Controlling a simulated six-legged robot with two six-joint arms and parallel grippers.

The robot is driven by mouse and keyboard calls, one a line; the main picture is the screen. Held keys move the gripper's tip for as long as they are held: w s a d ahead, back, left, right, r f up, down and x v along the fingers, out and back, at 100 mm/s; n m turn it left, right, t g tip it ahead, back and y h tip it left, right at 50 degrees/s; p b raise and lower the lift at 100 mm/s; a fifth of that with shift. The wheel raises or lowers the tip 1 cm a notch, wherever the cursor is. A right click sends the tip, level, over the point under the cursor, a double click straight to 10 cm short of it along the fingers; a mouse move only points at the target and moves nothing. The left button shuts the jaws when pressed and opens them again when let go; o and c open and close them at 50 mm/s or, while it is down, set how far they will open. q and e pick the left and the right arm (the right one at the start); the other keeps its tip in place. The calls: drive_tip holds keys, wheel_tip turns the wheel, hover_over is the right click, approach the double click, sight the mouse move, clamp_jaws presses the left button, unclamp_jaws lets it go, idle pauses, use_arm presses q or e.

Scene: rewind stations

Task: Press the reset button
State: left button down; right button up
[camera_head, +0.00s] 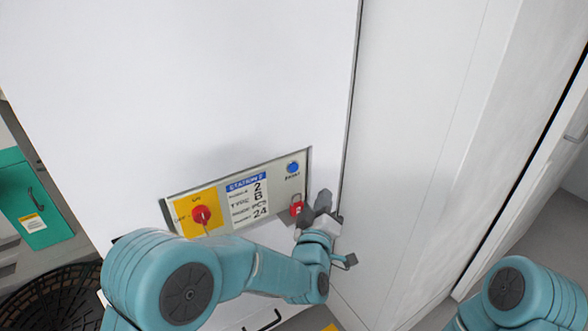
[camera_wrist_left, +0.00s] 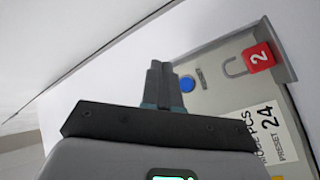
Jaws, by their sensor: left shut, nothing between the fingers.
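The blue reset button (camera_head: 292,167) sits at the upper right of a grey control panel (camera_head: 222,178) on the white cabinet. In the left wrist view the blue button (camera_wrist_left: 187,84) shows just right of my fingertips. My left gripper (camera_head: 315,200) is shut and empty, below and to the right of the button in the head view. In the left wrist view its fingers (camera_wrist_left: 159,68) are together and point towards the panel area beside the button. I cannot tell how far the tips are from the panel. My right gripper is not in view.
A black basket (camera_head: 50,292) stands lower left.

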sight(294, 168)
use_arm(q)
drive_tip(key=w+a, duration=0.5)
drive_tip(key=w, duration=0.2)
drive_tip(key=shift+a+p, duration=0.25)
drive_tip(key=shift+p, duration=0.05)
drive_tip(key=shift+w, duration=0.1)
idle(0.3)
idle(1.6)
drive_tip(key=shift+w+a+b, duration=0.25)
drive_tip(key=shift+w+b, duration=0.1)
drive_tip(key=shift+b, duration=0.25)
